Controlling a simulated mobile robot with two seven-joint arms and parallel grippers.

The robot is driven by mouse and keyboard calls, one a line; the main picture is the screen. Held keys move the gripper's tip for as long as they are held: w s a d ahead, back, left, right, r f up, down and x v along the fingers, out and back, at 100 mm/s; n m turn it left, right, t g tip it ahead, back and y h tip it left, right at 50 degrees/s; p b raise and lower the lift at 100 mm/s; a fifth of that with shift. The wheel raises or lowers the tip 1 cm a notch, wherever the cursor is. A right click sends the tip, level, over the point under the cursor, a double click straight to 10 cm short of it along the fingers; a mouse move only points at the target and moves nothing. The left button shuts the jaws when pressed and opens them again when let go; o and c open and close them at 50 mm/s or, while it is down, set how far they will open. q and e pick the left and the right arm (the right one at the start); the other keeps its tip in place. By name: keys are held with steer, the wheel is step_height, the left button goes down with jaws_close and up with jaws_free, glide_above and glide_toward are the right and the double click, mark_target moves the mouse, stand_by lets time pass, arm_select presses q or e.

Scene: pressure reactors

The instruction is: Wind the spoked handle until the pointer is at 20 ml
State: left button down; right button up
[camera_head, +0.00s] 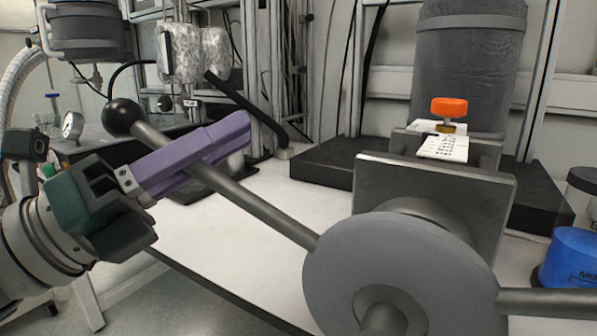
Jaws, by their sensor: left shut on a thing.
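The spoked handle's grey hub (400,270) stands at the lower right, in front of a metal plate. One spoke (265,210) runs up and left from the hub to a black ball knob (122,116). Another spoke (550,301) leaves the right edge. My left gripper (235,140), with purple fingers, is shut on the upper-left spoke, a little below the knob. A white scale plate (443,148) lies behind the metal plate, with an orange knob (449,107) above it. Its markings and the pointer are too small to read. My right gripper is not in view.
A blue container (572,258) stands on the bench at the right edge. A large grey vessel (468,65) stands behind on a black base (325,175). The white bench top (235,250) is clear left of the hub. A gauge (72,126) is at the far left.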

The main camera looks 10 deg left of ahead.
arm_select(q)
steer(key=f+n+b, duration=0.1)
steer(key=a+f+n+t+b, duration=0.1)
steer(key=f+n+t+y+b, duration=0.1)
steer(key=f, duration=0.1)
steer(key=shift+w+a, duration=0.3)
steer(key=shift+a, duration=0.05)
steer(key=shift+w+a+f+n+t+b, duration=0.1)
steer(key=shift+a+f+n+t+b, duration=0.15)
steer(key=shift+f+n+b, duration=0.3)
steer(key=shift+w+a+f+n+t+b, duration=0.15)
steer(key=shift+f+n+t+b, duration=0.2)
steer(key=shift+n+b, duration=0.4)
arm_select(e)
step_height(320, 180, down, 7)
arm_select(q)
steer(key=shift+s, duration=0.1)
steer(key=c, duration=0.8)
jaws_free()
steer(key=shift+r, duration=0.1)
steer(key=shift+b+v, duration=0.75)
steer(key=shift+v, duration=4.25)
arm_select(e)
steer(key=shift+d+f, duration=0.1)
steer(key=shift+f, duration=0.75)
arm_select(q)
steer(key=shift+s+d+r, duration=0.1)
